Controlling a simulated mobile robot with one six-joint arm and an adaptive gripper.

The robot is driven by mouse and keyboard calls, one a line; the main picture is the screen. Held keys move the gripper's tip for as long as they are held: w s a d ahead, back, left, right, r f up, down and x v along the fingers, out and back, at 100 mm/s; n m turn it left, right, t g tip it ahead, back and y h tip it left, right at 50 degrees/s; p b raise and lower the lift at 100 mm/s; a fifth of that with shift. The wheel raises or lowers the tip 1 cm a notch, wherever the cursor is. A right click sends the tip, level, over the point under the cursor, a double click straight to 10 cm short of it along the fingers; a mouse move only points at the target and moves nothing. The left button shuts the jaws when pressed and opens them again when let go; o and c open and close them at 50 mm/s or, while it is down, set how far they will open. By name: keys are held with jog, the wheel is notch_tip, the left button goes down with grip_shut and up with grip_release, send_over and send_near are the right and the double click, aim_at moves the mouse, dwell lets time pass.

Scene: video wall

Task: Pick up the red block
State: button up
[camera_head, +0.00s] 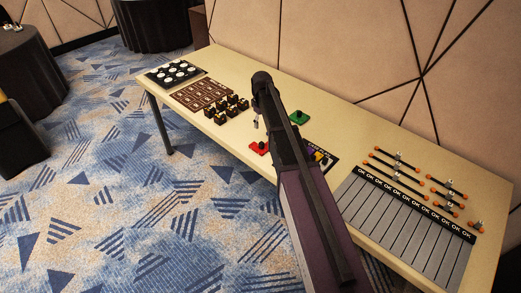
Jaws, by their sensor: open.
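A red block (259,148) lies near the front edge of the table, just left of my arm. My gripper (256,124) hangs from the arm's far end, a little above and behind the red block in the picture. It is open and appears empty and apart from the block. Its fingers are small here, and its exact height above the table cannot be told.
A green block (300,117) lies right of my arm. Several black and yellow blocks (222,108), a brown board (200,93) and a black tray with white discs (174,73) are left. Grey strips marked OK (400,225) and orange-ended rods (398,172) are right.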

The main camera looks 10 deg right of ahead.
aim_at(261, 143)
jog(key=shift+f+b, duration=4.1)
jog(key=shift+f, duration=0.15)
jog(key=shift+f, duration=0.1)
jog(key=shift+w+f+b, duration=0.15)
jog(key=shift+f+b, duration=2.35)
jog(key=shift+b, duration=0.1)
grip_shut()
